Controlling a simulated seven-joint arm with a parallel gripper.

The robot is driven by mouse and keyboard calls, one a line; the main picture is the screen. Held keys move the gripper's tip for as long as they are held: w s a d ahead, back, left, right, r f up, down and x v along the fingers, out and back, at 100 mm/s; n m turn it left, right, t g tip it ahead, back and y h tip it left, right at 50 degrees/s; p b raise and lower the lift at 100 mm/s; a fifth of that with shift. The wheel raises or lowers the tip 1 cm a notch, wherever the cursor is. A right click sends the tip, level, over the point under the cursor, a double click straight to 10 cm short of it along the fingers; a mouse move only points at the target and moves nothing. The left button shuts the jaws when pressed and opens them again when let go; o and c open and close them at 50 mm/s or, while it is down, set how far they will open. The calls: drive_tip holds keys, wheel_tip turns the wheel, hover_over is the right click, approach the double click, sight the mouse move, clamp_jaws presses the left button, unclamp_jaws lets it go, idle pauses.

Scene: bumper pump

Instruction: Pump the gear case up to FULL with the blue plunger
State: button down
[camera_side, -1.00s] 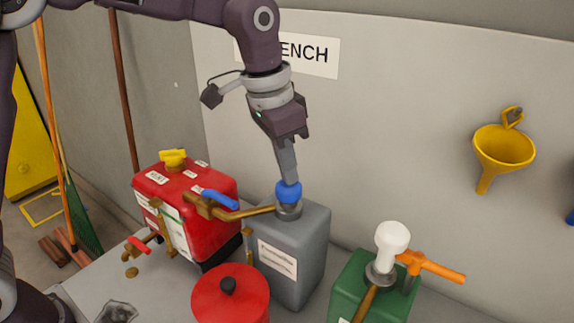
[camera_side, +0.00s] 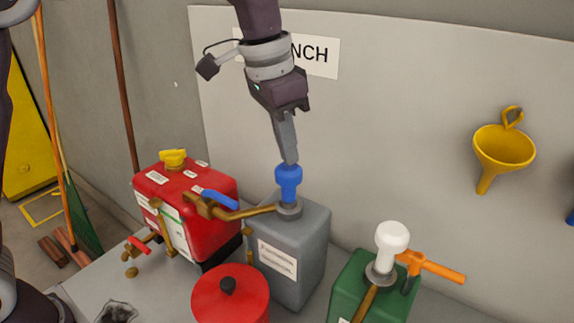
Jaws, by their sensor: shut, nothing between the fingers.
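The blue plunger (camera_side: 288,182) stands raised on top of the grey pump can (camera_side: 295,258), with its neck showing above the can's collar. My gripper (camera_side: 291,160) is shut and empty, pointing down with its fingertips at the top of the plunger; whether they touch it I cannot tell. A brass spout (camera_side: 245,213) runs left from the can's top to a blue-handled valve (camera_side: 219,199) by the red gear case (camera_side: 187,212). The level marking on the case is too small to read.
A green can (camera_side: 372,286) with a white plunger (camera_side: 392,240) and orange lever (camera_side: 436,267) stands at right. A red lidded pot (camera_side: 231,295) is in front. A yellow funnel (camera_side: 501,158) hangs on the wall.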

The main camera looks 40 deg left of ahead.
wheel_tip(320, 180, up, 6)
drive_tip(key=shift+w+f, duration=0.1)
drive_tip(key=shift+r, duration=0.6)
drive_tip(key=s+a+n+t, duration=0.1)
drive_tip(key=s+a+n, duration=0.1)
drive_tip(key=s+a, duration=0.45)
drive_tip(key=s+a+n+t, duration=0.1)
drive_tip(key=s+a+n, duration=0.15)
drive_tip(key=s, duration=0.65)
drive_tip(key=s+a+f+n+t+y, duration=0.1)
drive_tip(key=s+a+f, duration=0.3)
drive_tip(key=s+f, duration=0.4)
drive_tip(key=s, duration=0.2)
drive_tip(key=shift+s+a+f+t, duration=0.15)
drive_tip(key=shift+s+f+t, duration=0.15)
drive_tip(key=shift+s+f, duration=0.1)
drive_tip(key=shift+r+n, duration=0.1)
drive_tip(key=shift+n, duration=0.15)
